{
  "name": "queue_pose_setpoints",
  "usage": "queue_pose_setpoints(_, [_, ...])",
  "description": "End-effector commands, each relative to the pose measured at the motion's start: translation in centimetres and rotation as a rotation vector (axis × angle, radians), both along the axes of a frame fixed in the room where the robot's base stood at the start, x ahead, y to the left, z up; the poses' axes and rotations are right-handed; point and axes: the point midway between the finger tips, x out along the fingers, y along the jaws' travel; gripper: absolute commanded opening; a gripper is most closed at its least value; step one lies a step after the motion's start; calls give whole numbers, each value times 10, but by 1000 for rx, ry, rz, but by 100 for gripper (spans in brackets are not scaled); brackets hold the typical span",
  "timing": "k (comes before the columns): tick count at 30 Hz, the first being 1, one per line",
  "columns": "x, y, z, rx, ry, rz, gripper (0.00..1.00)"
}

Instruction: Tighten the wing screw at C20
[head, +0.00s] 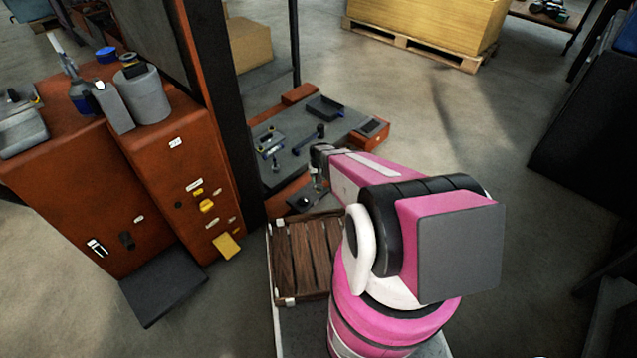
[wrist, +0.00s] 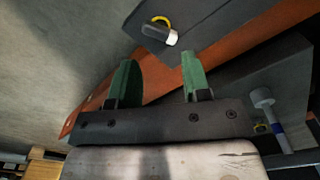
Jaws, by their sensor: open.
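My gripper (head: 318,188) is at the end of my arm, over the near edge of a low orange bench. In the wrist view my gripper (wrist: 157,66) is open, with two green fingers apart and nothing between them. A small white and dark cylinder with a yellow ring (wrist: 166,36) stands on a dark plate beyond the fingers, apart from them. A grey T-shaped piece with a blue band (wrist: 266,112) is to the right of the fingers. I cannot tell which piece is the wing screw, and no C20 label is readable.
The low bench's grey top (head: 345,125) holds a dark tray (head: 325,108) and several small tools. An orange cabinet (head: 180,165) and a dark post stand to the left. A slatted wooden crate (head: 308,255) lies below my arm. Open floor lies to the right.

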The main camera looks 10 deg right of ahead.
Motion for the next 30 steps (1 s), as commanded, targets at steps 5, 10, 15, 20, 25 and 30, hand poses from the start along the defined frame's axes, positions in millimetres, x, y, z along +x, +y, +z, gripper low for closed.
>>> queue_pose_setpoints(5, [0,0,-3,0,0,195,44])
queue_pose_setpoints(10, [0,0,-6,0,0,385,44])
queue_pose_setpoints(15, [0,0,-8,0,0,574,44])
queue_pose_setpoints(20, [0,0,-11,0,0,749,44])
queue_pose_setpoints(25, [0,0,-13,0,0,907,44])
queue_pose_setpoints(30, [1,0,-22,0,0,975,44])
